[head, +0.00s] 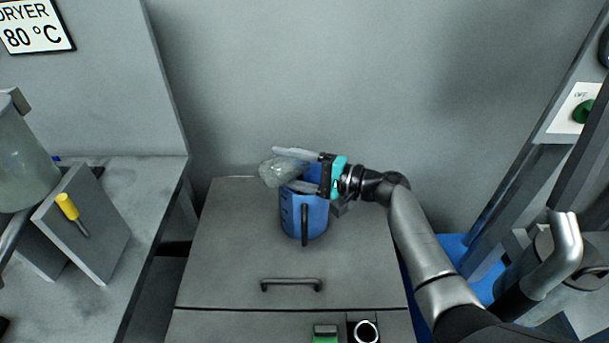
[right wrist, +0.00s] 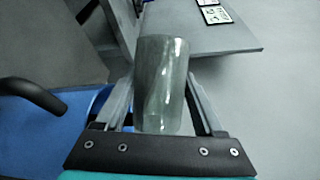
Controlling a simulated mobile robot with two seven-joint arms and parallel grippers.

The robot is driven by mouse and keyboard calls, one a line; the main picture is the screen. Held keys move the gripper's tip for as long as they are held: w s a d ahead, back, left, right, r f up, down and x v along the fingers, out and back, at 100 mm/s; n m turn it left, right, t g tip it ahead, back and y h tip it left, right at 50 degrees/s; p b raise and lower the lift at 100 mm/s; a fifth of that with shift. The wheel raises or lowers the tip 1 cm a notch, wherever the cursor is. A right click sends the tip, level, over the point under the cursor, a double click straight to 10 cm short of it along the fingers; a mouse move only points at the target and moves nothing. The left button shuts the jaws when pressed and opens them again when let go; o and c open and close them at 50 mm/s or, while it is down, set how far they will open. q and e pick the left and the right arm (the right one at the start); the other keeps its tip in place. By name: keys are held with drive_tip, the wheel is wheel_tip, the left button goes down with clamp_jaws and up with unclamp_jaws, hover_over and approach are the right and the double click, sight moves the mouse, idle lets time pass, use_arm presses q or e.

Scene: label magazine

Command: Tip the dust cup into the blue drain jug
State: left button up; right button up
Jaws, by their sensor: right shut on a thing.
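The dust cup (head: 279,172) is a clear, greyish see-through cup, tilted well over above the blue drain jug (head: 305,219). My right gripper (head: 290,168) is shut on the cup, with one finger on each side of it. In the right wrist view the cup (right wrist: 162,85) sits between the two fingers (right wrist: 160,100). The blue jug stands upright on the grey cabinet top, with its dark handle toward the front. Part of the jug (right wrist: 75,130) shows below and left of the cup in the right wrist view. The jug's inside is mostly hidden. My left gripper is not in view.
The grey cabinet (head: 240,240) has free room around the jug and a drawer handle (head: 291,284) in front. At left are a bench (head: 150,190), an upright plate with a yellow-handled tool (head: 68,207) and a large clear container (head: 22,165). Metal posts stand at right.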

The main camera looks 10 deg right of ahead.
use_arm(q)
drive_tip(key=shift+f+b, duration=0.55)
drive_tip(key=shift+b, duration=0.05)
use_arm(e)
drive_tip(key=shift+w+d+r+m+t+y, duration=0.2)
drive_tip(key=shift+d+r+m+y, duration=0.15)
drive_tip(key=shift+m, duration=0.5)
drive_tip(key=shift+w+d+r+m+t+y, duration=0.25)
drive_tip(key=shift+m+y, duration=0.1)
drive_tip(key=shift+m, duration=0.5)
idle(0.7)
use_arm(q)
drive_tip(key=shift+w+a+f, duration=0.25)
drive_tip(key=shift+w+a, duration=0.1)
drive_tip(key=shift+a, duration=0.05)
use_arm(e)
drive_tip(key=shift+w+d+r+m, duration=0.2)
drive_tip(key=shift+d+m, duration=0.15)
drive_tip(key=shift+m, duration=0.65)
use_arm(q)
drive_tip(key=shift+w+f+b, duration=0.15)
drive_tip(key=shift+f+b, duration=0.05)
drive_tip(key=shift+b, duration=0.25)
use_arm(e)
drive_tip(key=shift+w+d+m+t+y, duration=0.2)
drive_tip(key=shift+d+m+t+y, duration=0.15)
drive_tip(key=shift+m+t, duration=0.45)
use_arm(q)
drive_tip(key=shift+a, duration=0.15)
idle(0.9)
